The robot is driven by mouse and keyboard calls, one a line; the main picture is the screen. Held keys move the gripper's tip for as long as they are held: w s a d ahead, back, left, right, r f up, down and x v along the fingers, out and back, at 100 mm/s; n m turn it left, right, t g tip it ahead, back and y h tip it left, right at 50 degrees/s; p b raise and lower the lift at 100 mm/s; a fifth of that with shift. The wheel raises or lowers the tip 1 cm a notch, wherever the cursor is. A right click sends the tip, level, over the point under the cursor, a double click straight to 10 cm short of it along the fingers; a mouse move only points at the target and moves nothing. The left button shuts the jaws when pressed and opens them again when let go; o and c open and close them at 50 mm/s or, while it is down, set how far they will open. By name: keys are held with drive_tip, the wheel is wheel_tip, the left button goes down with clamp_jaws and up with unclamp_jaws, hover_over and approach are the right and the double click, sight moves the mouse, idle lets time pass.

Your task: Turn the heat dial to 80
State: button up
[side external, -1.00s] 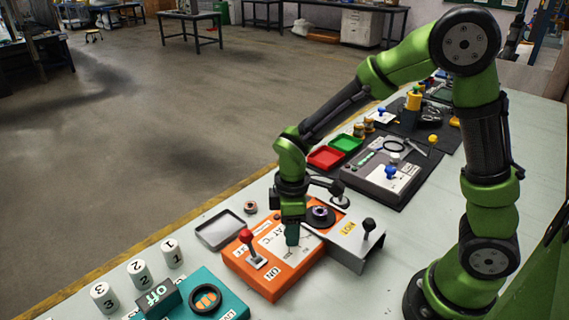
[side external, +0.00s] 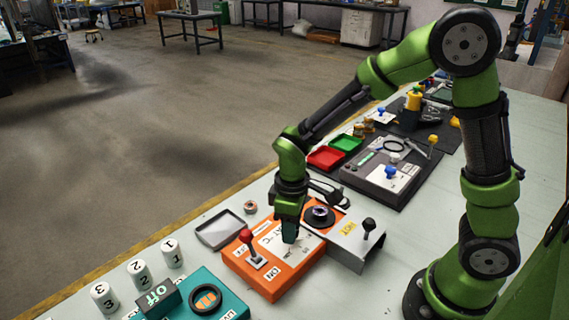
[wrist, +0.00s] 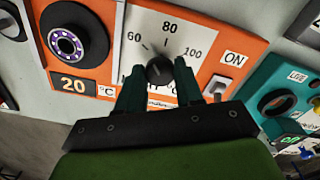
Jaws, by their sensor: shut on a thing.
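The heat dial (wrist: 158,69) is a small dark round knob on a white scale plate (wrist: 192,25) marked 60, 80 and 100. My gripper (wrist: 157,78) is shut on the dial, with one dark green finger on each side of it in the wrist view. The low end of the scale is hidden behind the fingers, and I cannot make out where the dial points. In the side view, my gripper (side external: 290,234) reaches down onto the orange heat panel (side external: 262,284), and its fingers hide the dial.
A display reading 20 °C (wrist: 74,85) and a round black knob with a purple centre (wrist: 66,44) sit beside the scale. A red-knobbed lever (side external: 246,237) stands close to my gripper. A teal panel (side external: 232,304) and a grey stand with a black-knobbed lever (side external: 368,226) flank the orange panel.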

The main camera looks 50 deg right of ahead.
drive_tip(key=m, duration=0.4)
drive_tip(key=shift+m, duration=0.3)
drive_tip(key=shift+r+m, duration=0.1)
drive_tip(key=shift+m, duration=1.5)
drive_tip(key=o, duration=1)
drive_tip(key=shift+o, duration=0.2)
wheel_tip(320, 180, up, 17)
